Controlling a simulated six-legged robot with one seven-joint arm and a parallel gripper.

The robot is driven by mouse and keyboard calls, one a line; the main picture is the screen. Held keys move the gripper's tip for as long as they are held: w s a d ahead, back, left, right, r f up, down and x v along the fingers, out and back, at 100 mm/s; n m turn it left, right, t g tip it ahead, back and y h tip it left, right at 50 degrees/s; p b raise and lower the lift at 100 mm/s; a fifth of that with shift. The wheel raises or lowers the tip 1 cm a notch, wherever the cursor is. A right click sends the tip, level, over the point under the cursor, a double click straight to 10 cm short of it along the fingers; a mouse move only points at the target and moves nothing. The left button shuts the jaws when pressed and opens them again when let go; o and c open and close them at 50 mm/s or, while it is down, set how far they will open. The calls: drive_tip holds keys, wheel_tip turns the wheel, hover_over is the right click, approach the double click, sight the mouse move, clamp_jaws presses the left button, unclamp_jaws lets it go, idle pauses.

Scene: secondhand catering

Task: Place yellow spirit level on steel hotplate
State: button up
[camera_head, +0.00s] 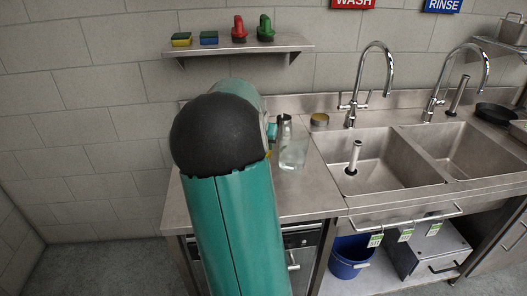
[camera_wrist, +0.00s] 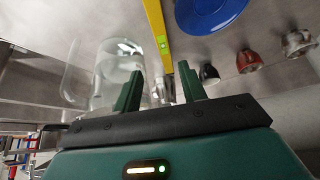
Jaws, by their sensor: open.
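The yellow spirit level (camera_wrist: 157,32), with a green vial, shows in the wrist view, running up to the top edge. My gripper (camera_wrist: 158,77) is open, its two green fingers apart, with the lower end of the level seen in the gap between them. I cannot tell whether the fingers touch it. In the head view my own arm hides the gripper and most of the level. I cannot make out the steel hotplate for certain in either view.
A clear glass jar (camera_wrist: 112,70) stands close left of my fingers; the head view shows it too (camera_head: 293,150). A blue plate (camera_wrist: 208,8) and several cups, one red (camera_wrist: 248,61), lie to the right. Sinks (camera_head: 382,160) and a wall shelf (camera_head: 240,47) surround the counter.

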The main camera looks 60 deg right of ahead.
drive_tip(key=shift+v, duration=1)
